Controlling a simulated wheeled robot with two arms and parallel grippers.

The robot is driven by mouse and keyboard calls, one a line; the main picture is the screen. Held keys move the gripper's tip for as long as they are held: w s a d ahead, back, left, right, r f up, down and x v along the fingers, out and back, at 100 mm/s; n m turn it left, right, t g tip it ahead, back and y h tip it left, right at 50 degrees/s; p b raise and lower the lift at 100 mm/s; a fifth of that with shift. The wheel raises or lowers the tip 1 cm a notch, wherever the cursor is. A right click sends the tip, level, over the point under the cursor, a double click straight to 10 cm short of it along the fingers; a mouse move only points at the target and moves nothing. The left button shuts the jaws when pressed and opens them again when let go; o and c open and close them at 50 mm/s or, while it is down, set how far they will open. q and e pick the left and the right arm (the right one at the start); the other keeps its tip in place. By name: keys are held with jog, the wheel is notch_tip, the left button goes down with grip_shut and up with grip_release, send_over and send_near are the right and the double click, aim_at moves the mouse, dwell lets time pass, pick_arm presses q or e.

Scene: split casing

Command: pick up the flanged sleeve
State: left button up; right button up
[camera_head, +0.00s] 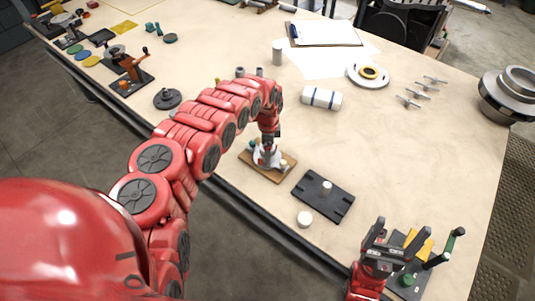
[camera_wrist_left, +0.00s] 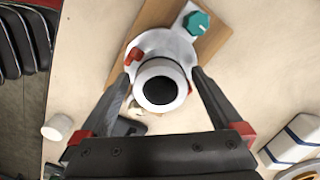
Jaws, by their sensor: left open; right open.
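The flanged sleeve (camera_wrist_left: 160,68) appears to be the white round piece with a wide flange and a raised collar around a dark bore. In the left wrist view it sits over a wooden board (camera_wrist_left: 217,43) with a teal knob (camera_wrist_left: 196,23). My left gripper (camera_wrist_left: 162,80) is open, one finger on each side of the collar; contact cannot be told. In the head view my left gripper (camera_head: 268,147) is above the board (camera_head: 286,168) and partly hides the white piece. My right gripper (camera_head: 392,242) is open and empty near the table's front right.
A black plate (camera_head: 322,197) with a white peg and a small white cylinder (camera_head: 304,219) are close by. A white roll with blue bands (camera_head: 321,97) lies behind. A fixture with a green handle (camera_head: 452,242) stands beside my right gripper. The right middle table is clear.

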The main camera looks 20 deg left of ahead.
pick_arm(q)
jog(key=shift+c, duration=0.3)
grip_shut()
jog(key=shift+r, duration=0.1)
jog(key=shift+w+r, duration=0.1)
jog(key=shift+w, duration=0.05)
dwell(0.3)
jog(key=shift+w+r, duration=0.1)
jog(key=shift+r, duration=0.25)
jog(key=shift+r+b, duration=0.75)
jog(key=shift+r, duration=0.5)
jog(key=d+r+b, duration=0.1)
jog(key=d+b, duration=0.5)
jog(key=d, duration=1)
jog(key=shift+w+r, duration=0.25)
jog(key=shift+r, duration=0.05)
